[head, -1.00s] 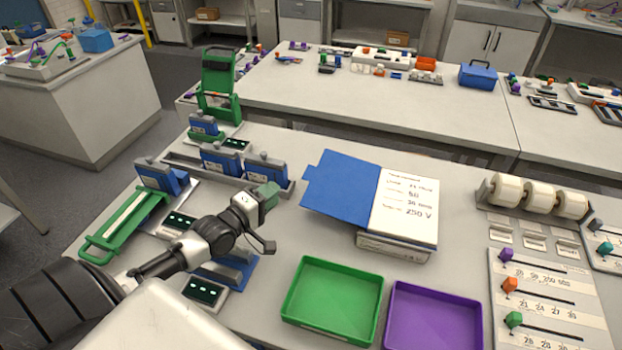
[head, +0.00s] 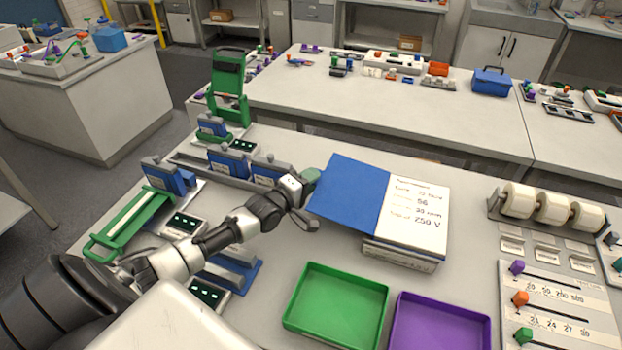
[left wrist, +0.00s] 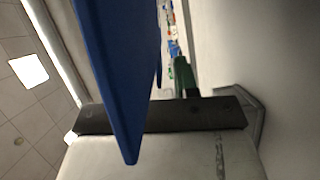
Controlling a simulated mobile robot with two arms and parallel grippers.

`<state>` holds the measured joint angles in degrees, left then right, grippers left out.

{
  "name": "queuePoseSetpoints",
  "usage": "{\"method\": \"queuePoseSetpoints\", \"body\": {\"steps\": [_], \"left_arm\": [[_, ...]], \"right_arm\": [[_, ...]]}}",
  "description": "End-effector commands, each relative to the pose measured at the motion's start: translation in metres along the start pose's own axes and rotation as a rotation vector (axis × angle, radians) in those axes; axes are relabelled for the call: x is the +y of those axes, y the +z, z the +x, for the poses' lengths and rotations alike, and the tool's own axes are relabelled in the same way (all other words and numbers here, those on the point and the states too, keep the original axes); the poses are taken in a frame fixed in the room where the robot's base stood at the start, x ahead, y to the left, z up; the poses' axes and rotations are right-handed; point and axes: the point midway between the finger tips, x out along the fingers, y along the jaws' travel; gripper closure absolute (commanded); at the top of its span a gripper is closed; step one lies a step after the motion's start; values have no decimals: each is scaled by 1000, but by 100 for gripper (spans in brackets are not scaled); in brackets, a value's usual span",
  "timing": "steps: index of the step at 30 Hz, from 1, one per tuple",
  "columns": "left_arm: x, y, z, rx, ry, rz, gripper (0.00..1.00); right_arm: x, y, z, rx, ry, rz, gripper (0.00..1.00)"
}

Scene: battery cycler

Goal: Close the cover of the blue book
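The blue book lies open on a pale block, with its blue cover (head: 348,197) spread to the left and its printed white page (head: 415,212) facing up on the right. The cover's left side hangs out past the block. My left gripper (head: 312,200) is at the cover's left edge, with its fingers spread apart. The cover's edge appears to reach between the fingers; contact is unclear. In the left wrist view the blue cover (left wrist: 118,75) stands large and close before the gripper, hiding part of it. My right gripper is not in view.
A green tray (head: 337,305) and a purple tray (head: 440,325) stand in front of the book. Blue battery modules (head: 228,162) and a green-handled frame (head: 130,222) lie left of it. Rolls on a holder (head: 553,208) stand at the right. Bare table lies between book and rolls.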

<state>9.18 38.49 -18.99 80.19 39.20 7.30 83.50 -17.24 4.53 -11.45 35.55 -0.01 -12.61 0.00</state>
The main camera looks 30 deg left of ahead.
Motion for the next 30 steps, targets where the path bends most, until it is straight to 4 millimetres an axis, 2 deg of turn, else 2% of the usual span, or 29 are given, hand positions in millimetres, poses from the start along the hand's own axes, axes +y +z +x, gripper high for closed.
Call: {"method": "queuePoseSetpoints", "body": {"steps": [10, 15, 16, 30], "left_arm": [[0, 0, 3, 0, 0, 1, 72], [0, 0, 3, 0, 0, 1, 98], [0, 0, 3, 0, 0, 1, 100], [5, -1, 6, 0, -7, 19, 100]], "right_arm": [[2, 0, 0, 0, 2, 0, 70], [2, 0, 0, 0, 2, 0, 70], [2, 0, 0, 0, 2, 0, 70], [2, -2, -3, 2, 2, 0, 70]]}}
